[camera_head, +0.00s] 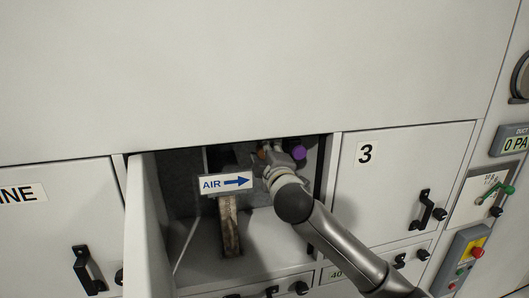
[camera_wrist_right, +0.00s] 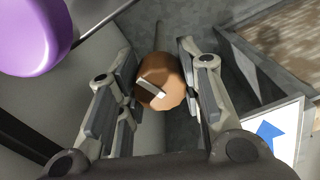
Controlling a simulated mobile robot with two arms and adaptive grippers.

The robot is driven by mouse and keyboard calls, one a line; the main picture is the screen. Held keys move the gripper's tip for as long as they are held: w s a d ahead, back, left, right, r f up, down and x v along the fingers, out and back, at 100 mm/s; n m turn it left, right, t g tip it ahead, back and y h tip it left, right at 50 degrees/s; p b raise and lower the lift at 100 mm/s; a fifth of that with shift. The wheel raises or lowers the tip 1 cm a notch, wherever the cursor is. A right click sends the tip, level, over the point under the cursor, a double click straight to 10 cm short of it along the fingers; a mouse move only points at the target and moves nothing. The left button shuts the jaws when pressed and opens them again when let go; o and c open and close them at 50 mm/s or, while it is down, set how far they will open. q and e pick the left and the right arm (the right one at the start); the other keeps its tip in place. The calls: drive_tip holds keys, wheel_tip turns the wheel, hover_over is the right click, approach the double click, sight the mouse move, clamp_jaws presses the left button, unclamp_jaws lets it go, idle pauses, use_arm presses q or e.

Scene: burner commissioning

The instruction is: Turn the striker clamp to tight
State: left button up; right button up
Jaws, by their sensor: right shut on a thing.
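A round orange-brown knob with a pale bar across its face, seemingly the striker clamp (camera_wrist_right: 160,82), sits between the finger pads of my right gripper (camera_wrist_right: 158,78) in the right wrist view. My right gripper is shut on this knob. The pale bar lies at a slant, from upper left to lower right. In the head view my right gripper (camera_head: 276,150) reaches into the open compartment, and a little of the orange knob (camera_head: 262,153) shows beside it. No tight or loose marking can be read. My left gripper is in neither view.
A purple knob (camera_wrist_right: 30,35) is close by at the upper left in the wrist view; it also shows in the head view (camera_head: 299,152). An open door (camera_head: 148,230) bounds the compartment's left.

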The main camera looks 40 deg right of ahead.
drive_tip(key=shift+f+m, duration=0.1)
drive_tip(key=shift+m, duration=1.9)
drive_tip(key=o, duration=1)
drive_tip(key=shift+o, duration=0.2)
drive_tip(key=v, duration=0.7)
drive_tip(key=shift+s, duration=0.25)
drive_tip(key=shift+a, duration=0.15)
